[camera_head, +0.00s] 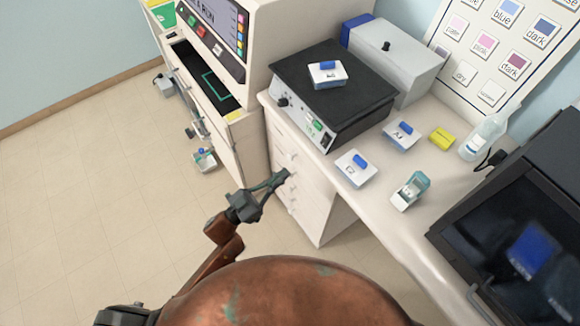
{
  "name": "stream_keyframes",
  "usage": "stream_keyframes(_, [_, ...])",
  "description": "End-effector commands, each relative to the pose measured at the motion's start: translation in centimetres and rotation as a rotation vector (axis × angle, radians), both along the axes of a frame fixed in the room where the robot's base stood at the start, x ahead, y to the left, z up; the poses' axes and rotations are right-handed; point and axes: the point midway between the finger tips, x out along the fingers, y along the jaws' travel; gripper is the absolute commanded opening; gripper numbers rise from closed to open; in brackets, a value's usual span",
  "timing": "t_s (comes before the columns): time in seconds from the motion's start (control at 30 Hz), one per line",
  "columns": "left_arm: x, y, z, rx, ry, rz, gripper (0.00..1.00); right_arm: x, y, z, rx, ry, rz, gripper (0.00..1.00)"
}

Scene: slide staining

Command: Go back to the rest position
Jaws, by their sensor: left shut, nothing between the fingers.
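My left gripper (280,177) is shut and empty. It hangs in the air in front of the white drawer cabinet (318,205), below the bench top, with its arm coming in from the lower left. I cannot tell whether its tips touch the drawer front or its handles. My right gripper is not in view. A large rounded brown part of my own body fills the bottom middle.
The bench holds a black-topped device (335,90) with a labelled block (327,75), two more labelled blocks (356,168) (402,136), a small clear-lidded box (410,191), a yellow block (442,138), a bottle (485,135) and a dark monitor (520,220). The floor at left (80,190) is free.

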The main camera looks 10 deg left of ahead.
Motion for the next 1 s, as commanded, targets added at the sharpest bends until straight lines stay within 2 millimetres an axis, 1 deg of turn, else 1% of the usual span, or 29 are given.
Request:
stream_keyframes(0.1, [-0.2,0.2,-0.2,0.001,0.001,0.001,0.0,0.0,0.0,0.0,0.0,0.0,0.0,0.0])
stream_keyframes(0.6, [-0.2,0.2,-0.2,0.001,0.001,0.0,0.0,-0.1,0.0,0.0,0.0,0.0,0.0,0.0])
stream_keyframes(0.67, [0.0,0.3,-0.5,0.003,0.006,0.006,0.0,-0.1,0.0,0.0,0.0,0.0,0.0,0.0])
stream_keyframes(0.7, [0.2,0.5,-1.0,0.008,0.015,0.015,0.0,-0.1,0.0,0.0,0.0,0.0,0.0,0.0])
stream_keyframes(0.77, [0.8,1.1,-2.5,0.021,0.041,0.04,0.0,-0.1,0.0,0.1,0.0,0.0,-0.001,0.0])
stream_keyframes(0.87, [2.2,2.9,-6.9,0.065,0.117,0.115,0.0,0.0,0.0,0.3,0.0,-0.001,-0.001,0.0])
stream_keyframes(0.9, [2.7,4.0,-9.3,0.089,0.157,0.153,0.0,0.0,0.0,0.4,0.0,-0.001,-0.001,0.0])
stream_keyframes(0.97, [3.3,5.7,-13.3,0.129,0.225,0.212,0.0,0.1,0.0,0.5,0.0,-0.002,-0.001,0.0])
stream_keyframes(1.0, [3.5,6.9,-16.0,0.159,0.271,0.25,0.0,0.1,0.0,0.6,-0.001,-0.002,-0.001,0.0])
